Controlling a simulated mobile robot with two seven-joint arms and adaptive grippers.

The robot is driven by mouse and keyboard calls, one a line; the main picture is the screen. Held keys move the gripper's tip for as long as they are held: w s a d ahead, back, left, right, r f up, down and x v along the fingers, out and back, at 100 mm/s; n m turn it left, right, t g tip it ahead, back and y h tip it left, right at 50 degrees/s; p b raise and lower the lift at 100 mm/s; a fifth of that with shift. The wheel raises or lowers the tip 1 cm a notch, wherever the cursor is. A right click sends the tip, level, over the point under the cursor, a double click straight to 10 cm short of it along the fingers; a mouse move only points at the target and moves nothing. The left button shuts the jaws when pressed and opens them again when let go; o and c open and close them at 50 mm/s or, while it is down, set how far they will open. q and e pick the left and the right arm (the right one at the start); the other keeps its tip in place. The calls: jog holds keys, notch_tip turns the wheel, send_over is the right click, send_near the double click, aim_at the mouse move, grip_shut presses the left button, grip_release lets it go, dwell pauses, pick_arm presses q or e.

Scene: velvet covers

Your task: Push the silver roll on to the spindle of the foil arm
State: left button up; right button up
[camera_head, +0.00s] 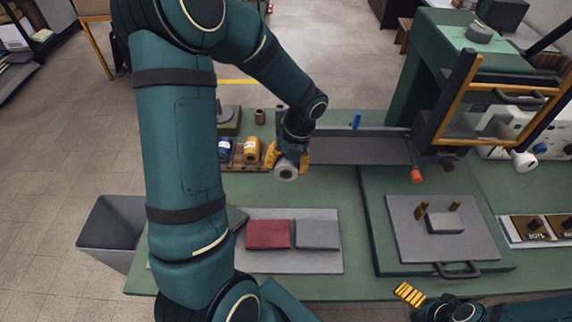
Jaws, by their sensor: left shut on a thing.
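My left gripper (287,158), with yellow-orange fingers, is shut on the silver roll (286,173). It holds the roll in front of the small rack, left of the long grey tray, with the round end and its centre towards the camera. The green press (405,95) stands at the right back. A white roll (525,161) shows at its right side, beside a pale panel with a blue knob. I cannot tell which part is the foil arm or its spindle. My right gripper (410,294) is low at the right, partly seen; its opening is unclear.
A rack (237,168) holds blue and gold rolls. A grey tray (362,150) lies along the back of the table, with an orange knob (416,176) near its right end. Red (268,234) and grey (317,234) covers lie in front. A grey bin (105,225) stands left.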

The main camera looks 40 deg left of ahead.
pick_arm(q)
jog(key=shift+w+a+f+p, duration=0.15)
jog(key=shift+w+a+p, duration=0.45)
jog(key=shift+w+a, duration=0.65)
jog(key=shift+w+a+f+p, duration=0.15)
jog(key=shift+w+a+p, duration=0.4)
jog(key=shift+w+a, duration=0.65)
jog(key=shift+w+a+f+p, duration=0.15)
jog(key=shift+w+a+p, duration=0.6)
jog(key=shift+w, duration=0.8)
jog(key=shift+a, duration=0.25)
jog(key=o, duration=1.4)
jog(key=shift+r, duration=0.1)
jog(key=v, duration=1.2)
